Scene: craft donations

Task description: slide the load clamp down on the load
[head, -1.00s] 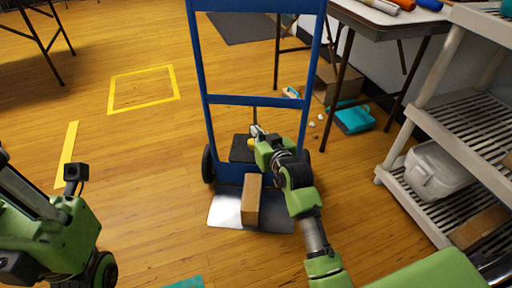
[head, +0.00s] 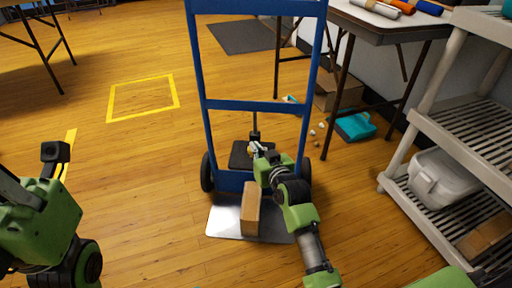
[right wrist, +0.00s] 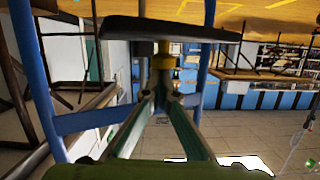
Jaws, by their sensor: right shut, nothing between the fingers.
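The load clamp is a black plate (head: 238,154) on an upright rod (head: 254,122), in front of the blue hand truck (head: 256,105). The load, a brown box (head: 251,210), stands on the truck's metal toe plate (head: 224,219). The clamp plate looks raised above and behind the box, apart from it. My right gripper (head: 257,150) is shut and empty at the clamp's right side. In the right wrist view the plate (right wrist: 170,28) spans the top, with a yellow part (right wrist: 162,62) just beyond my shut fingertips (right wrist: 161,92). Contact is unclear. My left gripper's fingers are not visible.
A grey shelf (head: 455,140) with a lidded bin (head: 440,178) stands at the right. A table (head: 395,22) is behind it, with a teal item (head: 353,126) on the floor below. Open wooden floor with a yellow taped square (head: 143,117) lies to the left.

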